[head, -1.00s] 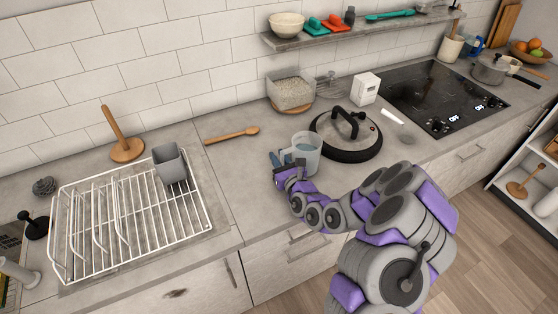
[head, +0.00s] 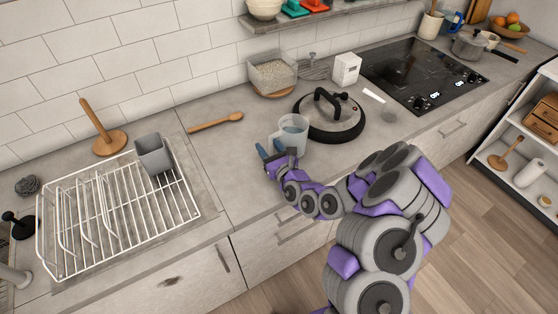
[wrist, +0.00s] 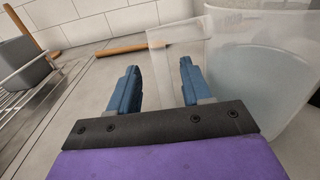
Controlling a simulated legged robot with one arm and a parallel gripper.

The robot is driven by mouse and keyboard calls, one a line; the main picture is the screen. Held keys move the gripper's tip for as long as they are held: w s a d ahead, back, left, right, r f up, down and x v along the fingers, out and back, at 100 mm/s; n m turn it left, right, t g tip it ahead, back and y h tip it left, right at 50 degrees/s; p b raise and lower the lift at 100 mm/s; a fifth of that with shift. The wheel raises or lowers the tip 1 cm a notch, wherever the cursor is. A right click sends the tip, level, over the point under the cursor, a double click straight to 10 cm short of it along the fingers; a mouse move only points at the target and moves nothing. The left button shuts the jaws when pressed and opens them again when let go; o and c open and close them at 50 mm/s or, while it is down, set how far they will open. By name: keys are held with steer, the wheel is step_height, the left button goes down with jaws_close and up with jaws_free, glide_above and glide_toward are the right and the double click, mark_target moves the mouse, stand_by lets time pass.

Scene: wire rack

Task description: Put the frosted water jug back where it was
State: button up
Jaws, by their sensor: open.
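The frosted water jug (head: 293,131) stands upright on the counter, left of the pan lid. It also fills the right of the wrist view (wrist: 270,75), where its clear handle (wrist: 158,62) points left. My gripper (head: 270,148) is open at the jug's front left, low near the counter. In the wrist view, my two blue fingers (wrist: 158,75) are spread apart. The handle's outer edge shows between them, and the right finger overlaps the handle. I cannot tell whether a finger touches it. The jug's base is partly hidden by my gripper in the head view.
A white wire rack (head: 115,215) with a grey cup (head: 154,154) stands at left. A wooden spoon (head: 215,122) lies behind the jug to the left. The black-rimmed lid (head: 330,118) is close on the jug's right. Bare counter lies between rack and jug.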

steer(key=p+v, duration=0.2)
steer(key=v, duration=0.5)
steer(key=shift+d+r, duration=0.15)
steer(key=p+v, duration=0.1)
steer(key=p, duration=0.2)
steer(key=shift+s+d, duration=0.15)
steer(key=shift+s, duration=0.15)
steer(key=shift+s+d+p, duration=0.3)
steer(key=shift+s+p, duration=0.1)
steer(key=shift+p, duration=0.05)
